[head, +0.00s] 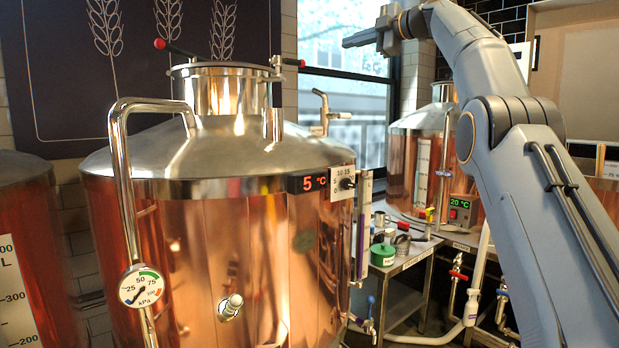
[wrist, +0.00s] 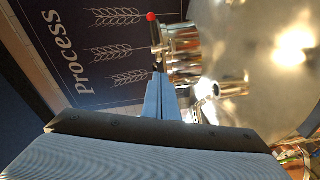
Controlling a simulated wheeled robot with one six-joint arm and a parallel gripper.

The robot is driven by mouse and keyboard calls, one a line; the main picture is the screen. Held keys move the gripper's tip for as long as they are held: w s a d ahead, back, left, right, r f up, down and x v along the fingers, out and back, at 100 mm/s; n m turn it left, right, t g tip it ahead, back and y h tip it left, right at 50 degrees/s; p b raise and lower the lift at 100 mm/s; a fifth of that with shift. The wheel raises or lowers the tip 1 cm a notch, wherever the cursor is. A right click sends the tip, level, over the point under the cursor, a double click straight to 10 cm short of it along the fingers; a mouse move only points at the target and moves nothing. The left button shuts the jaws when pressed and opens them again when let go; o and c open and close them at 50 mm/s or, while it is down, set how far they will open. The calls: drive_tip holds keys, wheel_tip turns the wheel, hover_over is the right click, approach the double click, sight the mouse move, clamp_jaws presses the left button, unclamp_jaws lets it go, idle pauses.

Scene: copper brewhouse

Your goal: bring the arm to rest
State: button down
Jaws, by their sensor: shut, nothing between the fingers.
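My gripper (head: 361,38) is raised at the top of the head view, in front of the window, with its fingers pointing left. It is shut and holds nothing. In the wrist view my gripper's fingers (wrist: 160,92) are together, seen in front of the wall panel and beside the neck of the copper kettle. My arm comes up from the lower right, bends at the top and reaches left. The gripper appears apart from everything around it.
A large copper kettle (head: 235,230) with a steel dome, red-tipped lid handles (head: 165,45) and a gauge (head: 141,286) fills the middle. A second copper vessel (head: 403,170) stands behind. A steel side table (head: 410,258) holds small items. Free air lies around the gripper before the window (head: 345,95).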

wheel_tip(320, 180, down, 18)
drive_tip(key=w+d+m+g+h, duration=0.1)
drive_tip(key=w+d+m+h, duration=0.15)
drive_tip(key=m+h, duration=0.45)
drive_tip(key=s+d+f+m+g+h, duration=0.1)
drive_tip(key=s+f+m+g, duration=0.15)
drive_tip(key=s+f, duration=0.45)
drive_tip(key=s+f+m+g+b, duration=0.15)
drive_tip(key=f+m, duration=0.25)
drive_tip(key=f, duration=0.7)
drive_tip(key=s+d+f+m+g+h, duration=0.1)
drive_tip(key=s+f+m, duration=0.35)
drive_tip(key=f, duration=0.45)
drive_tip(key=s+f+m+g+h, duration=0.1)
drive_tip(key=s+f+m, duration=0.1)
drive_tip(key=s+f, duration=0.6)
drive_tip(key=s+d+f+m+g+h, duration=0.1)
drive_tip(key=s+f, duration=0.7)
drive_tip(key=s, duration=0.9)
drive_tip(key=s+d+f+m+g+h, duration=0.1)
drive_tip(key=s+f+m+g, duration=0.1)
drive_tip(key=s+f, duration=0.6)
drive_tip(key=s+m, duration=0.1)
drive_tip(key=s, duration=0.4)
drive_tip(key=shift+d+g+b, duration=0.25)
drive_tip(key=shift+g+b, duration=0.05)
drive_tip(key=shift+b, duration=0.1)
